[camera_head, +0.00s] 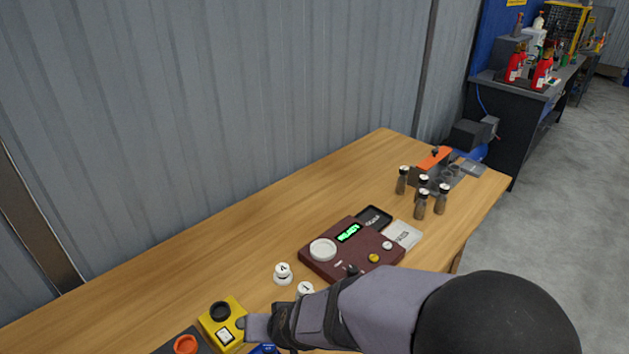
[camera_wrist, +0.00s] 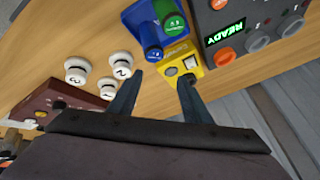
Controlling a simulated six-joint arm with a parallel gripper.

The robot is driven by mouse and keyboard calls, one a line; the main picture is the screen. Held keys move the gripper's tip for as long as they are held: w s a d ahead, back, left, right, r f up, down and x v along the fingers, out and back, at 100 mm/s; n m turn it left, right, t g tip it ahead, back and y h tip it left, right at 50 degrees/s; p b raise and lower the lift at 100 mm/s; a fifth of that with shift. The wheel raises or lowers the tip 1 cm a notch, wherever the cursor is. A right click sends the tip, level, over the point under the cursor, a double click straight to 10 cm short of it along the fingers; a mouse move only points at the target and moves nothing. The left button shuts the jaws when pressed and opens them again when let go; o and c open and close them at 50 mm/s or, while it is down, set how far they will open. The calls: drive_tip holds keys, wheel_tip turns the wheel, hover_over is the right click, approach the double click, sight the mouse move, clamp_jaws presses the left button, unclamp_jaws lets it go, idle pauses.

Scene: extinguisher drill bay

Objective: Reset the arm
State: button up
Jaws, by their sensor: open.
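My gripper (camera_head: 257,328) reaches in from the lower right of the head view, over the wooden table beside a yellow box with a black round knob (camera_head: 215,330). In the wrist view my gripper (camera_wrist: 161,76) has its two fingers spread apart with nothing between them. The yellow box (camera_wrist: 192,50) shows just beyond the fingertips. I cannot tell whether a finger touches it. In the head view my arm hides part of the table's front.
A maroon console (camera_head: 335,262) and numbered white knobs (camera_head: 283,273) lie near my arm. Blue (camera_wrist: 145,28) and green (camera_wrist: 168,18) pieces sit beyond the fingers, beside a grey READY unit (camera_wrist: 240,55). Small bottles (camera_head: 442,198) stand farther back. The table's (camera_head: 230,230) wall side is clear.

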drive_tip(key=s+d+g+h, duration=0.1)
drive_tip(key=s+d, duration=0.2)
drive_tip(key=d, duration=0.5)
drive_tip(key=s+d+g+h, duration=0.1)
drive_tip(key=s+d, duration=0.3)
drive_tip(key=d, duration=0.4)
drive_tip(key=s+d+f+m+g+h, duration=0.1)
drive_tip(key=s+d+g+h, duration=0.1)
drive_tip(key=d, duration=0.6)
drive_tip(key=shift+s+d+g+b, duration=0.3)
drive_tip(key=shift+s+g, duration=0.3)
drive_tip(key=shift+s, duration=0.2)
